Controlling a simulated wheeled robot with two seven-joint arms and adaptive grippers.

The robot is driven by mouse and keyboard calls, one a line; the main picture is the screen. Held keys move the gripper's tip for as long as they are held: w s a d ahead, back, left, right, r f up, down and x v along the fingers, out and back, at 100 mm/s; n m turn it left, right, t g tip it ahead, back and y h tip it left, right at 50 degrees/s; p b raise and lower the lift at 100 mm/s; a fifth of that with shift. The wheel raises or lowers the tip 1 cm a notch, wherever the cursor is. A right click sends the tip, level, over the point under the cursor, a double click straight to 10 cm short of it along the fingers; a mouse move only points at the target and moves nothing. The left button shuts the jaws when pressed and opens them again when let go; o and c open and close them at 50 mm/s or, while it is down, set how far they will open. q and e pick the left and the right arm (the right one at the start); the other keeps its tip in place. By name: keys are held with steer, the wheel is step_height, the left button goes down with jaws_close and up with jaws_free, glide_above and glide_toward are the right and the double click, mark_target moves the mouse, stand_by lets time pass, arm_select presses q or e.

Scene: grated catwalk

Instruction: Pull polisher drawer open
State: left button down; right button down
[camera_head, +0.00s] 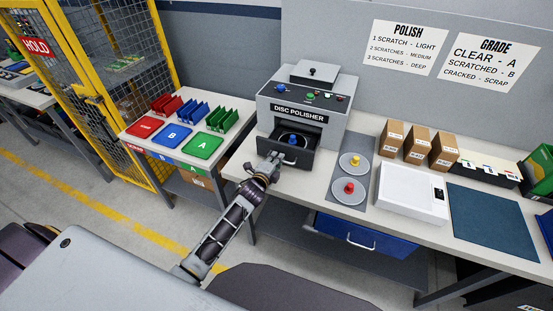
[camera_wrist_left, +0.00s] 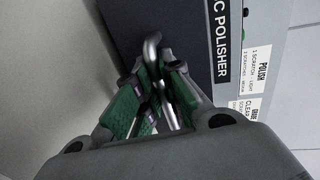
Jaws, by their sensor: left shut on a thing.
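The grey disc polisher (camera_head: 333,108) stands on the workbench, labelled DISC POLISHER. Its dark drawer (camera_head: 297,158) sticks out at the front, at least partly open, with a round disc bearing a blue knob (camera_head: 292,139) inside. My left gripper (camera_head: 272,160) is at the drawer's front, towards its left side. In the left wrist view, the green-padded fingers (camera_wrist_left: 160,95) are shut on a shiny metal handle (camera_wrist_left: 152,48) in front of a dark panel. The fingers hide part of the handle. My right gripper is not in view.
Right of the polisher, a grey mat holds discs with yellow (camera_head: 355,159) and red (camera_head: 349,187) knobs. Beyond are brown boxes (camera_head: 417,145), a white device (camera_head: 408,192) and a dark blue mat (camera_head: 494,226). Coloured trays (camera_head: 172,136) and racks stand on the left table.

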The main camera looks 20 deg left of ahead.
arm_select(q)
steer(key=c, duration=1.5)
jaws_free()
steer(key=shift+v, duration=6)
steer(key=shift+s+f, duration=0.1)
